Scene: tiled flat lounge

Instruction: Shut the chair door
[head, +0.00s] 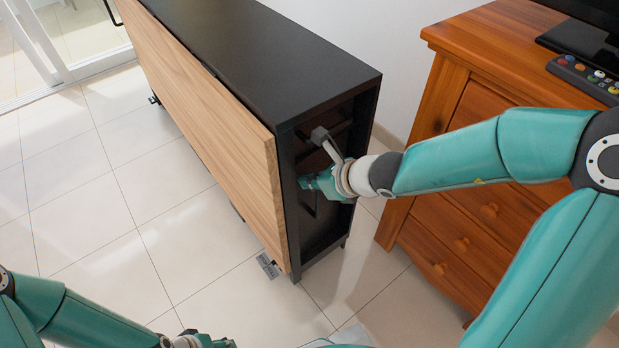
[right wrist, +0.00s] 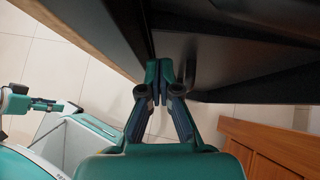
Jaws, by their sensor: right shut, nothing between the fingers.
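A long black cabinet (head: 255,50) with a wood-faced panel (head: 205,130) along its left side stands on the tiles. Its near end shows a dark, open-looking recess (head: 325,235); I cannot tell which part is the chair door. My right gripper (head: 310,184) is at this near end, partly inside the recess, shut and empty. In the right wrist view its closed fingertips (right wrist: 159,72) are close to the dark panels (right wrist: 215,55); contact cannot be told. My left gripper (head: 208,342) is at the bottom edge, away from the cabinet, and it shows small in the right wrist view (right wrist: 45,104).
An orange-brown wooden dresser (head: 450,210) stands to the right of the cabinet, with a remote control (head: 585,78) and a black stand (head: 580,40) on top. Small metal hinges (head: 267,264) show under the wood panel. The tiled floor (head: 110,220) to the left is clear.

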